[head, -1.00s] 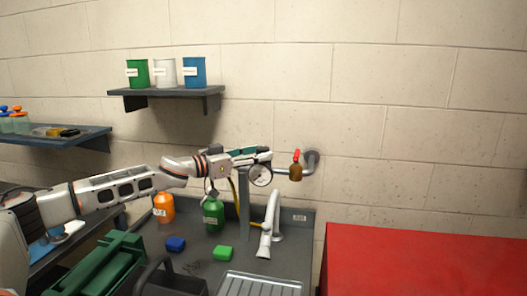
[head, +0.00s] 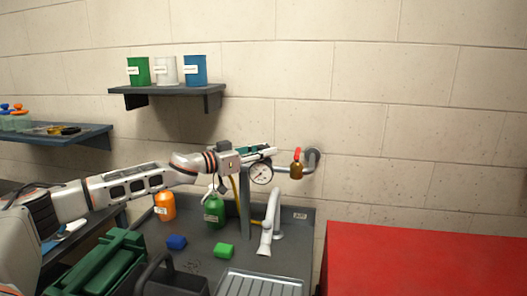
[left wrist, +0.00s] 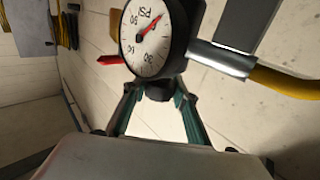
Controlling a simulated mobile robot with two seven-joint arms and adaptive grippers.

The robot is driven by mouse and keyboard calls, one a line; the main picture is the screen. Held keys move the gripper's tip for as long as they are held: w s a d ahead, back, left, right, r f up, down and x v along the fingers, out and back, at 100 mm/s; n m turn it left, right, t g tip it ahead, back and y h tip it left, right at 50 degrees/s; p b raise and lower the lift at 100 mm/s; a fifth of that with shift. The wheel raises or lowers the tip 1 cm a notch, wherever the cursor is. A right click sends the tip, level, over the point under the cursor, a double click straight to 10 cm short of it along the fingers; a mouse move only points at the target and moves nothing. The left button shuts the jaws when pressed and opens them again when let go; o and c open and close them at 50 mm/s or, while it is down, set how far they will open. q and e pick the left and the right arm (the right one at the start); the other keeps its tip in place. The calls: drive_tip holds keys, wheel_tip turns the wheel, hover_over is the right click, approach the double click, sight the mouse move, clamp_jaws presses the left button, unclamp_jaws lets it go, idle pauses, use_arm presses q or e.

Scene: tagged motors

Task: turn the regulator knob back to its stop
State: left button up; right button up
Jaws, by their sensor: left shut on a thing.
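The pressure gauge (head: 261,174) hangs on the pipe by the wall, its white dial and red needle facing me. In the left wrist view the gauge (left wrist: 146,36) fills the top middle, needle up and right. My left gripper (head: 270,152) is at the regulator just above the gauge in the head view. In the left wrist view its two green fingers (left wrist: 158,92) close on a dark piece beside the gauge, which I take for the regulator knob (left wrist: 159,89). My right gripper is not in view.
A brass valve with a red handle (head: 298,156) sits on the pipe just right of the gauge. Below are a faucet (head: 268,225), a green bottle (head: 214,209) and an orange bottle (head: 164,206). A red surface (head: 420,262) is at the lower right.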

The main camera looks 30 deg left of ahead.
use_arm(q)
drive_tip(key=shift+r+n+y, duration=0.1)
drive_tip(key=shift+n+y, duration=0.2)
drive_tip(key=shift+y, duration=0.1)
drive_tip(key=shift+d+r+n+t+y, duration=0.15)
drive_tip(key=shift+n+t+y, duration=0.5)
drive_tip(key=shift+y, duration=0.4)
drive_tip(key=shift+d+f+n+t+y, duration=0.15)
drive_tip(key=shift+n+t+y, duration=0.3)
drive_tip(key=shift+n+y, duration=1.3)
drive_tip(key=shift+y, duration=0.8)
drive_tip(key=n+y, duration=0.1)
drive_tip(key=y, duration=0.1)
drive_tip(key=n+y, duration=0.2)
drive_tip(key=y, duration=0.1)
drive_tip(key=shift+a+r+n, duration=0.1)
drive_tip(key=shift+n, duration=0.2)
drive_tip(key=shift+a+n+g+y+b, duration=0.15)
drive_tip(key=shift+n+g+y, duration=0.3)
drive_tip(key=shift+y, duration=0.45)
drive_tip(key=shift+a+n+g+y+b, duration=0.1)
drive_tip(key=shift+n+g+y+b, duration=0.15)
drive_tip(key=shift+n+y, duration=0.55)
drive_tip(key=o, duration=1.1)
